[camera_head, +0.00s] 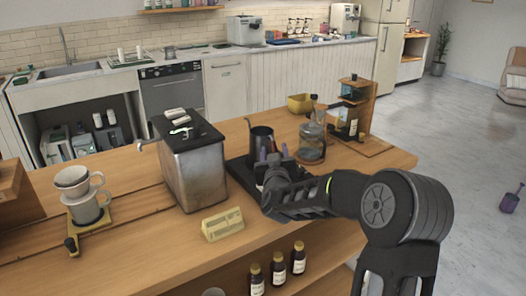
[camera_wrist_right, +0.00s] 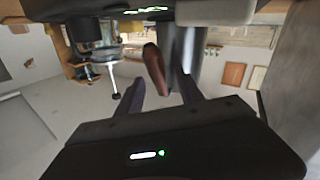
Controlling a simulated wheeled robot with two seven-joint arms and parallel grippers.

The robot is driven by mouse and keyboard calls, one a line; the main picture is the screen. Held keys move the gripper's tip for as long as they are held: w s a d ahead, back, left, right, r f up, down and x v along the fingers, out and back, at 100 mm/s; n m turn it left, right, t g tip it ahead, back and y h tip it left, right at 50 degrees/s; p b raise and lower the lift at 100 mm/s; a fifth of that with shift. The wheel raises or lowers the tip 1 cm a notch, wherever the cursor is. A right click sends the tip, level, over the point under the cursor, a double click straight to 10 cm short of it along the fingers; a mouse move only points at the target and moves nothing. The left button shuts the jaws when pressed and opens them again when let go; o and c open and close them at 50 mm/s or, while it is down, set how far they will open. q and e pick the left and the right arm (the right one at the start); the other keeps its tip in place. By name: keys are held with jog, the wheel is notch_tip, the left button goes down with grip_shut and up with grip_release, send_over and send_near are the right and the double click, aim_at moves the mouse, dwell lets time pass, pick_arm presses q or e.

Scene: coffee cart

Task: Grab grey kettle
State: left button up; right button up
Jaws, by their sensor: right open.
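The grey kettle (camera_head: 261,138) stands upright on a dark base on the wooden cart, its thin spout pointing left. My right gripper (camera_head: 274,158) is in front of it, jaws open, with its fingers close to the kettle's near side. In the right wrist view, a brown handle (camera_wrist_right: 153,66) shows between the two open fingers, with the kettle's grey body (camera_wrist_right: 190,48) behind it. I cannot tell whether the fingers touch the handle. The lower part of the kettle is hidden by my right gripper. My left gripper is not in view.
A steel box (camera_head: 195,170) stands left of the kettle, and a glass jar (camera_head: 312,148) close on its right. A wooden stand (camera_head: 372,145) is at the right end. A pale yellow block (camera_head: 222,225) lies in front. A white cup (camera_head: 86,207) stands far left.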

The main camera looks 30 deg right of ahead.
jog(key=shift+c, duration=0.5)
grip_shut()
dwell(0.8)
jog(key=shift+r, duration=0.15)
